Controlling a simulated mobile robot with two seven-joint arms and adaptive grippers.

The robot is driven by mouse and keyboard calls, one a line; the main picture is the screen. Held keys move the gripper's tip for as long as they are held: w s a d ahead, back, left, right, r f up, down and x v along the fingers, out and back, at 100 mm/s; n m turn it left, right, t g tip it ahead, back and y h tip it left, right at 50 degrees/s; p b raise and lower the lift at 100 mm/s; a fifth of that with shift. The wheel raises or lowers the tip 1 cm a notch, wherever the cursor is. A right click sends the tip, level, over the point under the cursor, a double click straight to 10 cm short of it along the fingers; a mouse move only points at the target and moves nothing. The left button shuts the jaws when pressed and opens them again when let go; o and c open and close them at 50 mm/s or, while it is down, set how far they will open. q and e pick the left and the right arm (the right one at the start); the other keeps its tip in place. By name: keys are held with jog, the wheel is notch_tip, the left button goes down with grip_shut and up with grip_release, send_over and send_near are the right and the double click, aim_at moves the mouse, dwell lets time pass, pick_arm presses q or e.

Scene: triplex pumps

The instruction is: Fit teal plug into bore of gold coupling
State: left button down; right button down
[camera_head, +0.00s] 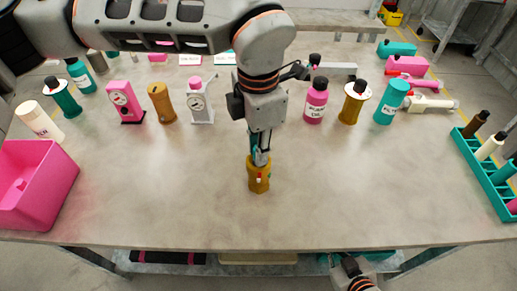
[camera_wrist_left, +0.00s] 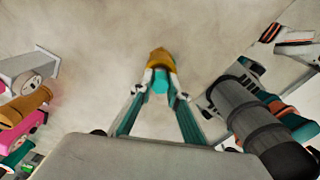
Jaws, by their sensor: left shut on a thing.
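The gold coupling (camera_head: 259,180) stands upright on the table in front of me; it also shows just beyond the fingertips in the left wrist view (camera_wrist_left: 160,57). My left gripper (camera_head: 260,157) points down at its top. In the left wrist view its fingers (camera_wrist_left: 160,84) are shut on the teal plug (camera_wrist_left: 160,80). The plug is in line with the coupling and right at its top end. The bore is hidden, so I cannot tell whether the plug's tip is inside. My right gripper (camera_head: 353,270) is at the table's front edge, its fingers unclear.
A pink bin (camera_head: 35,185) stands at the left and a teal rack (camera_head: 480,165) at the right. Bottles, gauges and cylinders line the back, including a pink bottle (camera_head: 316,103) and a gold cylinder (camera_head: 354,105). The table around the coupling is clear.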

pick_arm(q)
jog(key=shift+f, duration=0.3)
jog(key=shift+f, duration=0.15)
jog(key=c, duration=1.9)
grip_release()
notch_tip(320, 180, up, 12)
jog(key=shift+r, duration=0.15)
jog(key=shift+s, duration=0.1)
